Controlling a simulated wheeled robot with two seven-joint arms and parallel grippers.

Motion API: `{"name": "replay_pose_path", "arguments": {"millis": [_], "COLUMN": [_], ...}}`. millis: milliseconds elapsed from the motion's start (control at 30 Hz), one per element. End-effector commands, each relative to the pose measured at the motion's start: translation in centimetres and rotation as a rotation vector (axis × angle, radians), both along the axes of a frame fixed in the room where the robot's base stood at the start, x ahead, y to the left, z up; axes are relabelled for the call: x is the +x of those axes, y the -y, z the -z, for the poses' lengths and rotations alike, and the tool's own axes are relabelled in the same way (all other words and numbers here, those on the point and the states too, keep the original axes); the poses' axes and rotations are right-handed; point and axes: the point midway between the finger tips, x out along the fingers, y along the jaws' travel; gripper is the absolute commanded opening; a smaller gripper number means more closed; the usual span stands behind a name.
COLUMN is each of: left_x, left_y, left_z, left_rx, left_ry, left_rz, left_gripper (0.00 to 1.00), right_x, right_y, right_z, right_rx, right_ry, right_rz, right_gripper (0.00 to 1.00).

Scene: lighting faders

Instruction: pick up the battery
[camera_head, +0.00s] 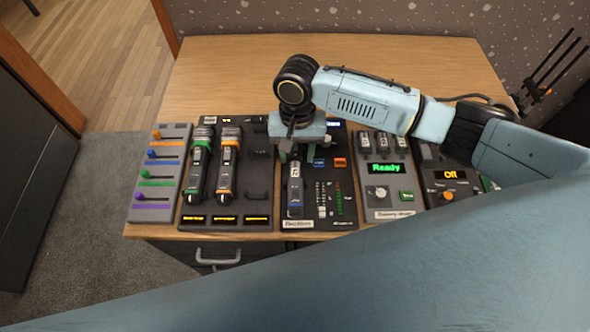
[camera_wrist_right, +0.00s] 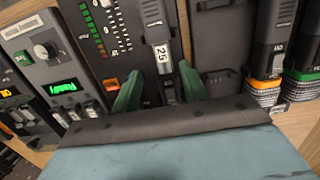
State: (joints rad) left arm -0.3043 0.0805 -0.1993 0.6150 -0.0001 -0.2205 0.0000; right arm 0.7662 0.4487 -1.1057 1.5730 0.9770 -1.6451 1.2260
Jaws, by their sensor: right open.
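My right gripper (camera_head: 289,153) is open, pointing down over the back part of the middle black console (camera_head: 333,222). In the right wrist view its green fingers (camera_wrist_right: 161,84) stand either side of a slim black device (camera_wrist_right: 153,14) with a white "25" label. I cannot tell whether they touch it. The device also shows in the head view (camera_head: 295,194), its far end hidden by the gripper. Several small dark blocks (camera_head: 381,141), possibly batteries, sit at the back of the grey unit reading "Ready" (camera_head: 382,184). I cannot tell which thing is the battery. My left gripper is out of view.
Left of the middle console, a black rack (camera_head: 257,214) holds two handhelds, green-banded (camera_head: 198,170) and orange-banded (camera_head: 228,165). A grey panel with coloured sliders (camera_head: 158,180) stands at far left. An "Off" unit (camera_head: 447,188) is at right. The back of the wooden table (camera_head: 225,75) is clear.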

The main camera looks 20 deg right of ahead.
Motion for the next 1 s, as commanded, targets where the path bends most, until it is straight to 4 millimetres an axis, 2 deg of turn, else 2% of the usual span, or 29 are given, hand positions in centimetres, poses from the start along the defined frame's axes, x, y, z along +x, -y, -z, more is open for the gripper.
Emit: {"name": "replay_pose_path", "arguments": {"millis": [300, 400, 633, 900, 967, 1000], "left_x": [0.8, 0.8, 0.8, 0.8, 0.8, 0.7], "left_y": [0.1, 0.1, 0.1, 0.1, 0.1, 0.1], "left_z": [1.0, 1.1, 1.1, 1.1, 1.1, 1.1], "left_rx": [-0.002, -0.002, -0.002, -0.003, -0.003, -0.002], "left_ry": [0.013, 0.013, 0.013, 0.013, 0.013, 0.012], "left_rz": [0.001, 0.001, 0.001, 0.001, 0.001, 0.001], "left_gripper": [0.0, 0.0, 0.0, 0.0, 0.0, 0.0], "right_x": [-0.1, -0.2, -0.2, -0.2, -0.2, -0.2], "right_y": [-0.5, -0.5, -0.5, -0.5, -0.5, -0.5], "right_z": [4.4, 5.0, 5.0, 5.0, 5.0, 5.0], "right_rx": [-0.001, -0.001, 0.0, -0.001, -0.001, -0.001], "right_ry": [-0.001, 0.0, 0.0, 0.0, 0.0, 0.0], "right_rz": [-0.002, -0.002, -0.002, -0.002, -0.002, -0.002], "right_gripper": [0.44, 0.44, 0.44, 0.08, 0.0, 0.0]}}
